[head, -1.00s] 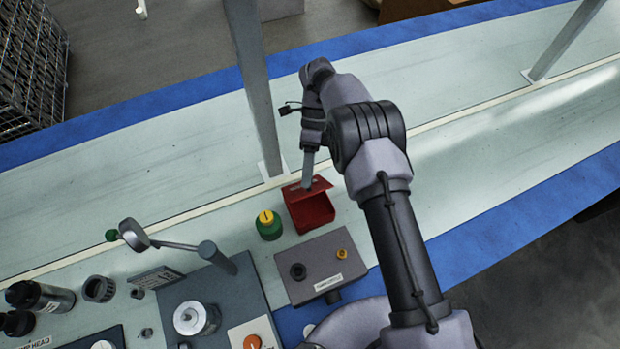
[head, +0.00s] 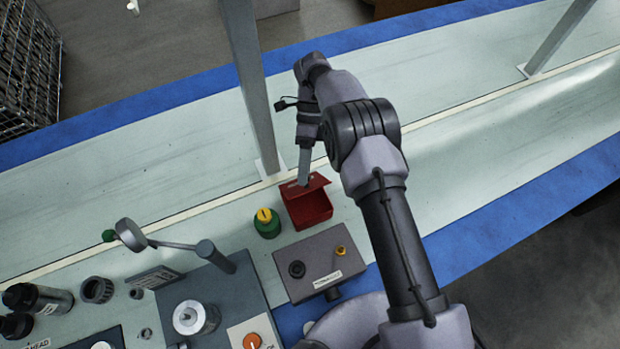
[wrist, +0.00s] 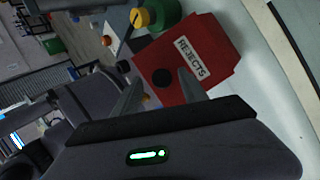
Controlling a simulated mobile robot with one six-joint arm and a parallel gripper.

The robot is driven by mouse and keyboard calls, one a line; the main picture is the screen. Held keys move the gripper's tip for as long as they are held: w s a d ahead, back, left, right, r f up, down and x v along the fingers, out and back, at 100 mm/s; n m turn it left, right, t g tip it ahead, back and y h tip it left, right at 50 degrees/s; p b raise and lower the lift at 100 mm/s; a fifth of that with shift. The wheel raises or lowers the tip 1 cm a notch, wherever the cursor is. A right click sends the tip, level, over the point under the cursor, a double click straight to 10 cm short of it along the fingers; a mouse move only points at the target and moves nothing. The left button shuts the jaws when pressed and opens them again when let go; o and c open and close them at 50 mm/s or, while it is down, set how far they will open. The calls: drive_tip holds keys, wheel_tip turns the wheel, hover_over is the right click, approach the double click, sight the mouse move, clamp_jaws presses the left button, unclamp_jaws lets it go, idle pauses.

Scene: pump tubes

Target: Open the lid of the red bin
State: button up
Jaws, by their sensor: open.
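The red bin (head: 311,212) stands on the pale bench, left of my arm in the head view. Its lid (head: 316,182) is tilted up at the far side, and the darker red inside shows below it. My gripper (head: 304,182) is at the lid from above.
A green jar with a yellow cap (head: 266,223) stands close left of the bin. A grey control box (head: 318,264) with knobs is just in front. A grey post (head: 250,90) rises behind the bin. Bench to the right (head: 480,170) is clear.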

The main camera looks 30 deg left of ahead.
drive_tip(key=s+d+r+p, duration=0.4)
drive_tip(key=s+d+p, duration=0.1)
drive_tip(key=s+d, duration=0.6)
drive_tip(key=shift+s+r, duration=0.25)
drive_tip(key=shift+r, duration=0.05)
drive_tip(key=shift+w, duration=0.1)
